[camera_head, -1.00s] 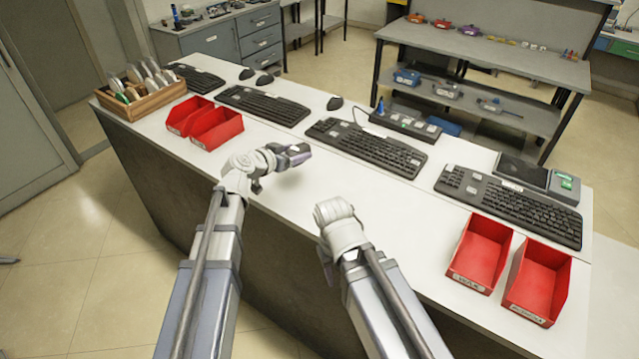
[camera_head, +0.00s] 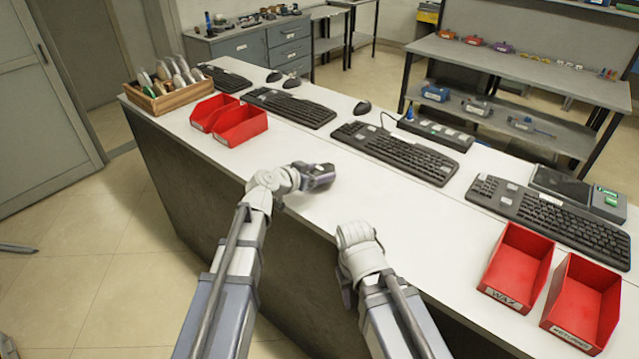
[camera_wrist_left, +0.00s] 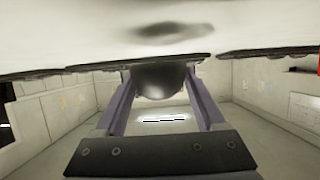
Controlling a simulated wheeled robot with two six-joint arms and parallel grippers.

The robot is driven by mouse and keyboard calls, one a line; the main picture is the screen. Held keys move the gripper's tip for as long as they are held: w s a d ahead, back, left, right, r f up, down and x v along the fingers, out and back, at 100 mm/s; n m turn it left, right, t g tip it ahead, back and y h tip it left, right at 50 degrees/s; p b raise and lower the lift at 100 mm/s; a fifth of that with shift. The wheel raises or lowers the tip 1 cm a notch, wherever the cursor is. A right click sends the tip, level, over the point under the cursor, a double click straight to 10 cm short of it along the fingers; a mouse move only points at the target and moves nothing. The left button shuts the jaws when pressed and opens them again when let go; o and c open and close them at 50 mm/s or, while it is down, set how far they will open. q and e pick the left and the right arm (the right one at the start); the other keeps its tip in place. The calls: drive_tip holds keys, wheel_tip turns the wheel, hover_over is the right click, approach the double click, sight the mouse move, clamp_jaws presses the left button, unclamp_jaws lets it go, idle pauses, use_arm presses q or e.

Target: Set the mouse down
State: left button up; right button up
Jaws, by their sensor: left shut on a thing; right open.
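My left gripper (camera_head: 324,176) is over the white worktop, in the open space in front of the keyboards. In the left wrist view (camera_wrist_left: 160,95) its two fingers are shut on a dark, rounded mouse (camera_wrist_left: 160,80). A dark blurred shadow lies on the pale worktop surface beyond the mouse, and the mouse appears close to that surface; whether they touch I cannot tell. In the head view the held mouse is not clearly distinguishable. My right gripper (camera_head: 347,288) is low at the worktop's front edge, open, mostly hidden by its own wrist.
Several black keyboards (camera_head: 395,152) line the worktop (camera_head: 400,205). Three other mice, one of them here (camera_head: 362,107), lie behind them. Red bins stand at left (camera_head: 240,126) and right (camera_head: 515,268). A wooden box (camera_head: 170,100) is at the far left. The middle front is clear.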

use_arm(q)
drive_tip(key=shift+f+b, duration=0.8)
drive_tip(key=shift+f, duration=0.5)
use_arm(e)
drive_tip(key=shift+f, duration=1.25)
use_arm(q)
drive_tip(key=shift+f, duration=0.2)
drive_tip(key=o, duration=1.4)
drive_tip(key=shift+r, duration=0.1)
use_arm(e)
drive_tip(key=shift+f, duration=0.1)
use_arm(q)
drive_tip(key=shift+s+r, duration=0.1)
drive_tip(key=shift+r, duration=0.15)
drive_tip(key=p+v, duration=0.4)
drive_tip(key=v, duration=0.6)
drive_tip(key=shift+s+a+r, duration=0.1)
drive_tip(key=shift+s+r, duration=0.05)
drive_tip(key=shift+s, duration=0.05)
drive_tip(key=shift+s+a+r+p, duration=0.2)
drive_tip(key=shift+s+a+p, duration=0.15)
drive_tip(key=shift+s, duration=0.1)
use_arm(e)
drive_tip(key=shift+r, duration=2.4)
